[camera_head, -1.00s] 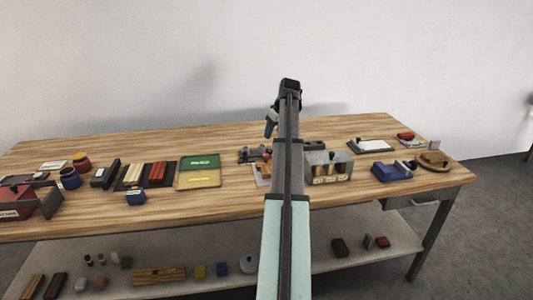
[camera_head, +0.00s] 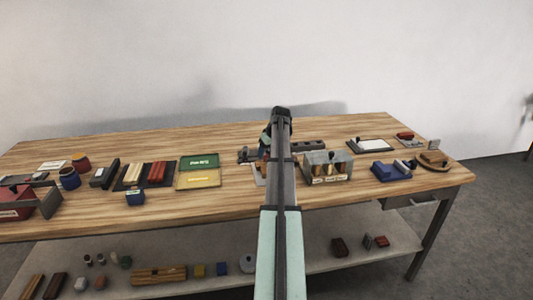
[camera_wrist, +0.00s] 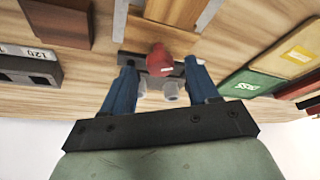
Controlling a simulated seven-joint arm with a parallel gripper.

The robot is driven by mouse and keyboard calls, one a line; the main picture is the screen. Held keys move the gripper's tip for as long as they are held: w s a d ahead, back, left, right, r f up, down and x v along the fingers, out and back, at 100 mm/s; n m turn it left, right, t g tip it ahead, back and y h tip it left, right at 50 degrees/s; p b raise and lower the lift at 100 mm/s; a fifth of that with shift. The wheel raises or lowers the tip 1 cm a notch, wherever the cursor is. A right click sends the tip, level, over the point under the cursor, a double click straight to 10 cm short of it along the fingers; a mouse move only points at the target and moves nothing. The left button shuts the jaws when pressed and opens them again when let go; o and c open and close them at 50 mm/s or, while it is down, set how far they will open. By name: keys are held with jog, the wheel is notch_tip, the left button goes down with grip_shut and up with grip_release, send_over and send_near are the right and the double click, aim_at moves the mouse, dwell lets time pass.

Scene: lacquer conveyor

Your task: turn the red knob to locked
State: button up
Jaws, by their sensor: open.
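The red knob (camera_wrist: 159,60) shows in the wrist view on a dark mount (camera_wrist: 135,60), with two pale grey round parts just below it in the picture. My gripper (camera_wrist: 163,70) is open, with one blue finger on each side of the knob. I cannot tell whether the fingers touch it. In the head view my arm covers the knob and most of my gripper; part of the dark fixture (camera_head: 243,154) shows left of the arm. The locked mark cannot be made out.
A metal box (camera_head: 327,167) with wooden pieces stands right of my arm. Green (camera_head: 198,162) and yellow (camera_head: 199,180) panels lie to the left. A grey block with holes (camera_head: 308,145) lies behind the box. Bare wood lies in front.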

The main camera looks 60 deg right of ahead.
jog(key=shift+w+f, duration=0.2)
jog(key=shift+f, duration=0.25)
jog(key=shift+c, duration=0.3)
jog(key=c, duration=1)
jog(key=shift+a+m+h, duration=0.15)
jog(key=shift+m+h, duration=0.25)
jog(key=shift+m, duration=0.7)
jog(key=shift+w+m+g+h, duration=0.1)
jog(key=shift+m+g+h, duration=0.4)
jog(key=shift+m, duration=1.3)
